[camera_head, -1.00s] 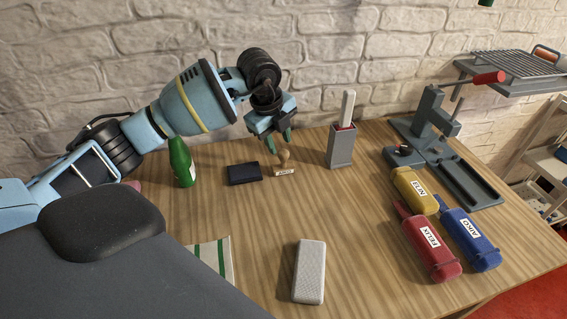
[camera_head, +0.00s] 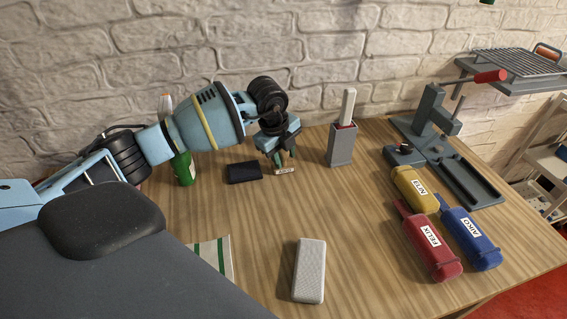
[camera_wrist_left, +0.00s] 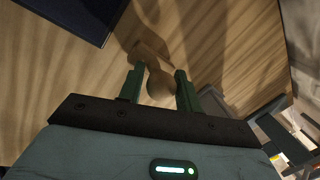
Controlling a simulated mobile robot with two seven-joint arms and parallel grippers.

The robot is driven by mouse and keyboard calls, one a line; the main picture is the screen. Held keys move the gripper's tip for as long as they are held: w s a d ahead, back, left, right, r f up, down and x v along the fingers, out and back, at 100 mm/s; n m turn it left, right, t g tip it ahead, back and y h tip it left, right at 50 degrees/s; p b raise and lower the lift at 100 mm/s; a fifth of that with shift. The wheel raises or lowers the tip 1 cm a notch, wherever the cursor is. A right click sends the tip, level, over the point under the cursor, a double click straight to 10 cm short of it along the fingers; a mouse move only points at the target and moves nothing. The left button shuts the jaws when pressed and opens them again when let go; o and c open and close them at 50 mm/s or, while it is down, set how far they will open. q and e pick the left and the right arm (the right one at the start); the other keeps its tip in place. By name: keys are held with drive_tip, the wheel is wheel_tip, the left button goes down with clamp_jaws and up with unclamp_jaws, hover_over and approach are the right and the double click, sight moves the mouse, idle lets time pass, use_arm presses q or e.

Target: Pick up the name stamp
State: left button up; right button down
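The name stamp (camera_head: 285,171) stands on the wooden table, a small brown stamp with a white label on its base. My left gripper (camera_head: 281,158) is low over it, with its green fingers pointing down and hiding most of the handle. In the left wrist view the stamp's round wooden knob (camera_wrist_left: 160,85) is between the two green fingers of the left gripper (camera_wrist_left: 158,88). The fingers are apart, with small gaps beside the knob. My right gripper is not seen.
A dark ink pad (camera_head: 244,172) lies just left of the stamp, with a green bottle (camera_head: 184,168) beyond it. A grey holder (camera_head: 341,147) stands to the right. A grey press (camera_head: 436,150), coloured cases (camera_head: 431,247) and a light block (camera_head: 309,270) are farther off.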

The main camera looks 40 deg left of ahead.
sight(283, 152)
use_arm(q)
drive_tip(key=c, duration=0.6)
drive_tip(key=shift+r, duration=0.15)
drive_tip(key=shift+r, duration=0.3)
drive_tip(key=v, duration=0.2)
drive_tip(key=shift+s+d+r, duration=0.1)
drive_tip(key=shift+d+r, duration=0.05)
drive_tip(key=shift+r, duration=0.25)
drive_tip(key=s+d, duration=0.1)
drive_tip(key=s, duration=0.3)
drive_tip(key=s+d+r, duration=0.1)
drive_tip(key=s+d, duration=0.1)
drive_tip(key=s, duration=0.3)
drive_tip(key=s+d, duration=0.2)
drive_tip(key=s, duration=0.3)
drive_tip(key=shift+s+d+r, duration=0.15)
drive_tip(key=shift+s+r, duration=0.05)
drive_tip(key=shift+r, duration=0.05)
